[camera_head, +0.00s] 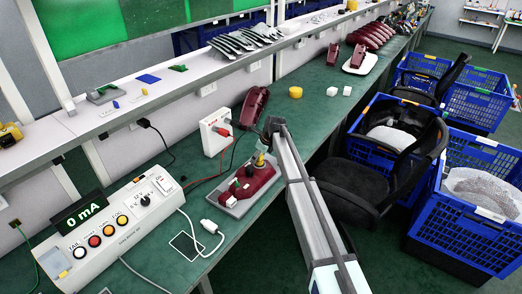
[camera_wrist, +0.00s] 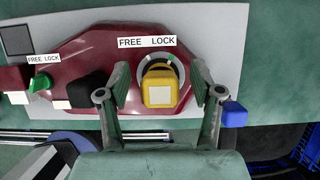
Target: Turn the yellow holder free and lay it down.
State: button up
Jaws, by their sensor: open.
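The yellow holder (camera_wrist: 159,88) sits in a round grey socket on the dark red lamp body (camera_wrist: 92,52) in the wrist view. A white "FREE LOCK" label (camera_wrist: 147,42) lies just above the socket. My gripper (camera_wrist: 160,82) is open, with one finger on each side of the holder. Gaps show between the fingers and the holder; nothing is gripped. In the head view the holder (camera_head: 260,159) stands up at the far end of the lamp body (camera_head: 247,187), partly behind my arm.
A green knob (camera_wrist: 40,82) with its own label is left on the lamp. The lamp lies on a grey plate (camera_wrist: 222,22). A blue block (camera_wrist: 234,114) is right of the fingers. A meter box (camera_head: 118,228) reading 0 mA stands left. Green bench (camera_head: 215,255) shows in front.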

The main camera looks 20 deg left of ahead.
jog(key=shift+a+f, duration=0.2)
jog(key=shift+f, duration=0.2)
